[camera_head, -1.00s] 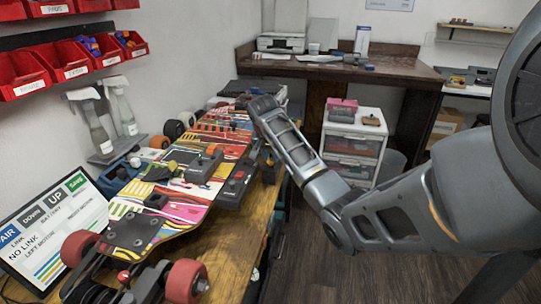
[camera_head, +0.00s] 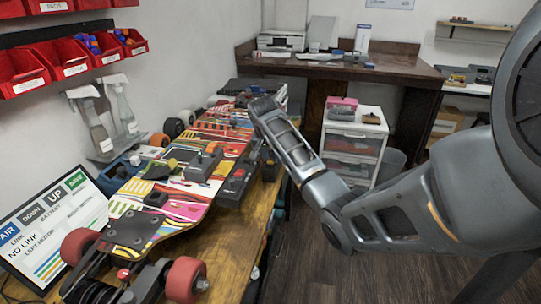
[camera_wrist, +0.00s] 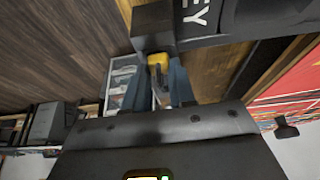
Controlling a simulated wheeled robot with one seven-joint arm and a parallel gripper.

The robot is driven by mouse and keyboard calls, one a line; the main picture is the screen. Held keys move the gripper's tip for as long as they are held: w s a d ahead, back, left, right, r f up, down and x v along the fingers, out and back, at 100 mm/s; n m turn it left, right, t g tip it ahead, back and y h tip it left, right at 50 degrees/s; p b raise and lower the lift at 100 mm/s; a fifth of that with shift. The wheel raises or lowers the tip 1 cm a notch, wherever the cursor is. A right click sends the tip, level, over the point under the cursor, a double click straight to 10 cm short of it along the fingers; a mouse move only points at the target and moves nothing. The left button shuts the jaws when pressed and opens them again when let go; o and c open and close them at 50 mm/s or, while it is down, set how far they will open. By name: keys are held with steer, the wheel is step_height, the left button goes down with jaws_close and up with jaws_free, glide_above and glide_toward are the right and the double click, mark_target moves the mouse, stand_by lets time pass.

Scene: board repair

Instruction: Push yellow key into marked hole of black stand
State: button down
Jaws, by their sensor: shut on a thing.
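In the wrist view, a yellow key (camera_wrist: 157,60) is between the fingertips of my gripper (camera_wrist: 157,72). The gripper is shut on it. The key's far end meets or lies just in front of the black stand (camera_wrist: 153,24); I cannot tell how deep it sits. The marked hole is hidden. White letters ending in "EY" show on the dark surface to the right of the stand. In the head view my wrist is at the far right edge of the skateboard (camera_head: 150,222), and the fingers and key cannot be made out.
A grey control box (camera_head: 203,165) and a dark box with red buttons (camera_head: 236,185) sit on and beside the board. A white drawer unit (camera_head: 353,150) stands behind my arm.

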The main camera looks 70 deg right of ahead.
steer(key=c, duration=0.6)
jaws_free()
steer(key=shift+r+p, duration=1.6)
steer(key=shift+p, duration=0.3)
steer(key=shift+r+p, duration=3)
steer(key=shift+p, duration=0.05)
steer(key=shift+f, duration=0.1)
